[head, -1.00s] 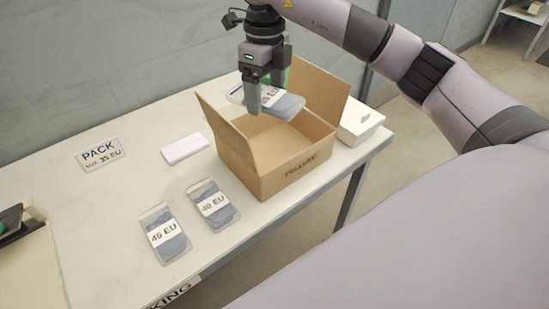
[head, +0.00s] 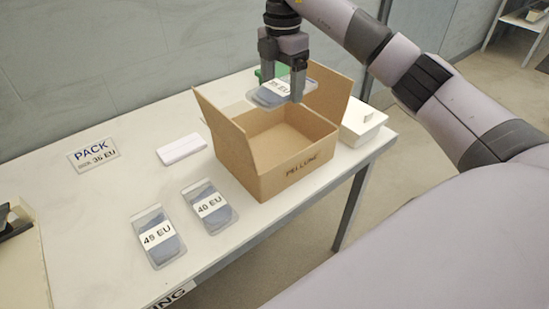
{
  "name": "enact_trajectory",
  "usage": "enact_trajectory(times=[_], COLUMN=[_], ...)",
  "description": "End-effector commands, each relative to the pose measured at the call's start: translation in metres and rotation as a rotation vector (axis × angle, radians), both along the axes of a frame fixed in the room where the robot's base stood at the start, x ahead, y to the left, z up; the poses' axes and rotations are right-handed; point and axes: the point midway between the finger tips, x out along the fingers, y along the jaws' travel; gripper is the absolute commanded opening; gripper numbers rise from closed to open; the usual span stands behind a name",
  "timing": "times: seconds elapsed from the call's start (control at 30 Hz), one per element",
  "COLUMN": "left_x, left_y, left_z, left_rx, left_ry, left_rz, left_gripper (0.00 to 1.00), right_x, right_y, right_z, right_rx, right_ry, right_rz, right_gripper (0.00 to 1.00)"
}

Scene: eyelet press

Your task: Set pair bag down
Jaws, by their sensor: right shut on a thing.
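My right gripper (head: 283,84) is shut on a clear bag with a white label (head: 272,92), whose print seems to read 35 EU. It holds the bag above the back part of the open cardboard box (head: 287,177). The box looks empty where its inside shows. A sign (head: 94,155) on the table reads PACK 35 EU. My left gripper is not in view.
A white slab-like item (head: 182,149) lies left of the box. A white box (head: 361,122) stands right of it, close by. A green thing (head: 263,73) shows behind the gripper. The box flaps stand up. The table (head: 120,193) is clear at the middle left.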

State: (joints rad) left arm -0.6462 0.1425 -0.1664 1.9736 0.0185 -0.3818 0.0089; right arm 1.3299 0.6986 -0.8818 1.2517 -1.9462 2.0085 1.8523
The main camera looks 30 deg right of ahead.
Motion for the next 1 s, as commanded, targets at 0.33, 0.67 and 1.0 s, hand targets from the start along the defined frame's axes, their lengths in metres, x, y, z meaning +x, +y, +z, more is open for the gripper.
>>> enact_trajectory(times=[0.33,0.67,1.0], left_x=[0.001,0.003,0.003], left_y=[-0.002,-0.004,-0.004], left_z=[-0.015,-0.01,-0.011], left_rx=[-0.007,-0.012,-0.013], left_ry=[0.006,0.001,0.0], left_rz=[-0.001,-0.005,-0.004], left_gripper=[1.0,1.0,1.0], right_x=[-0.001,-0.001,0.0], right_y=[0.0,-0.001,-0.001], right_z=[-0.061,-0.139,-0.17], right_rx=[0.001,0.001,0.0], right_ry=[0.007,0.004,0.002], right_rz=[-0.042,-0.042,-0.041], right_gripper=[0.45,0.45,0.45])
